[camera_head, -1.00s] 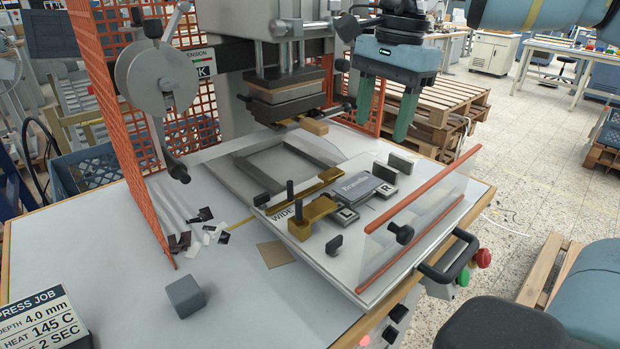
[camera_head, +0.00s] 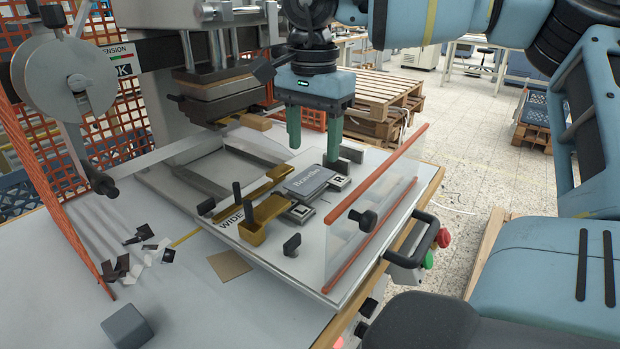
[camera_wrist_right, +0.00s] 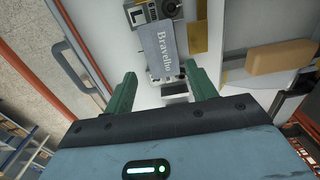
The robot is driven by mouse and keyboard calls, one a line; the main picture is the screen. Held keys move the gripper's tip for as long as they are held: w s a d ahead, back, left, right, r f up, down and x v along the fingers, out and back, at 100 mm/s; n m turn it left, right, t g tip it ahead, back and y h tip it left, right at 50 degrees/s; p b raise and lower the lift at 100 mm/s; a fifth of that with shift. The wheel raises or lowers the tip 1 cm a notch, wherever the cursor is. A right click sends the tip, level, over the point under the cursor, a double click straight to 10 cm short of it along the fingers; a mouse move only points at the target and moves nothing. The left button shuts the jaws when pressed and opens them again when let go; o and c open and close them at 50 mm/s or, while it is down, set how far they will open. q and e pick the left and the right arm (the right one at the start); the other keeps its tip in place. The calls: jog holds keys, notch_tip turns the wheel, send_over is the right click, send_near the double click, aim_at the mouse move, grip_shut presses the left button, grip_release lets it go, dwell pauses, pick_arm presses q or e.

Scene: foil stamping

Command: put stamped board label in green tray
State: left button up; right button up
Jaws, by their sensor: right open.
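The stamped board label (camera_head: 308,181) is a dark grey plate with pale "Bravelho" lettering, lying on the press's sliding bed between small stops. It also shows in the right wrist view (camera_wrist_right: 160,52). My right gripper (camera_head: 313,156) is open and empty, its green fingers pointing down at the far end of the label. In the right wrist view the label's near end sits between and beyond the two spread fingers (camera_wrist_right: 163,76). I cannot tell whether either finger touches anything. The green tray is not in view. My left gripper is not in view.
The press head (camera_head: 222,90) hangs behind left of the label. A clear guard with orange edges (camera_head: 378,225) stands at right. A brass guide (camera_head: 265,215), a black handle (camera_head: 415,245) and a grey cube (camera_head: 127,326) are nearby. Wooden pallets (camera_head: 385,100) lie behind.

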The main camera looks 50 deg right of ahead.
aim_at(313, 177)
jog(key=shift+w+d+f, duration=0.1)
jog(key=shift+f, duration=2.2)
jog(key=shift+f, duration=0.2)
jog(key=shift+c, duration=0.5)
jog(key=c, duration=0.6)
